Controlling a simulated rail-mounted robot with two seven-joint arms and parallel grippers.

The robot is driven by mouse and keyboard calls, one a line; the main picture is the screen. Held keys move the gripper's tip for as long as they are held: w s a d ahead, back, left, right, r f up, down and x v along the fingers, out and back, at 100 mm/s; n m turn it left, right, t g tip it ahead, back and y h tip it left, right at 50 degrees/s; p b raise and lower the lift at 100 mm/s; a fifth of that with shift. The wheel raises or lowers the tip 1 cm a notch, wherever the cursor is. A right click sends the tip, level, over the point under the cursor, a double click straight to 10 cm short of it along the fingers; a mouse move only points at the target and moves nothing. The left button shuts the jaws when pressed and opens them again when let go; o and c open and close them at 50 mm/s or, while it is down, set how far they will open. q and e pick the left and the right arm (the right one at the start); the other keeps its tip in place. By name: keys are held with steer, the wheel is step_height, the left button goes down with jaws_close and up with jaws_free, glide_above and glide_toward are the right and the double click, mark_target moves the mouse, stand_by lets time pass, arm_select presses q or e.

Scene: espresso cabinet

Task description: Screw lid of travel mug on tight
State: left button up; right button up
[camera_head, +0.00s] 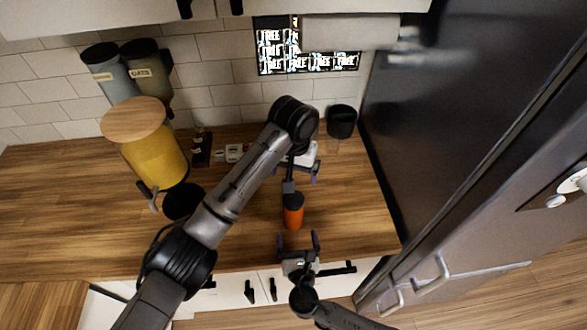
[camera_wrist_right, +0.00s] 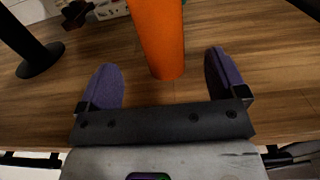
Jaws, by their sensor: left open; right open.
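The orange travel mug (camera_head: 293,217) stands upright near the counter's front edge, with its dark lid (camera_head: 293,199) on top. In the right wrist view the orange body (camera_wrist_right: 160,35) shows just ahead of the fingers, and its top is cut off. My right gripper (camera_head: 298,241) is open and empty on the near side of the mug; in its wrist view the fingers (camera_wrist_right: 165,82) are spread wider than the mug. My left gripper (camera_head: 295,172) is open, above and behind the lid. Whether it touches the lid cannot be told.
A yellow canister (camera_head: 155,158) with a wooden lid, a black round item (camera_head: 183,202) and a small dark bottle (camera_head: 200,147) are on the left. A black cup (camera_head: 341,122) stands at the back right. The dark fridge (camera_head: 450,120) bounds the right side.

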steer(key=shift+s+d, duration=0.15)
steer(key=shift+s, duration=1.05)
steer(key=shift+s+d, duration=0.1)
steer(key=shift+s, duration=1.05)
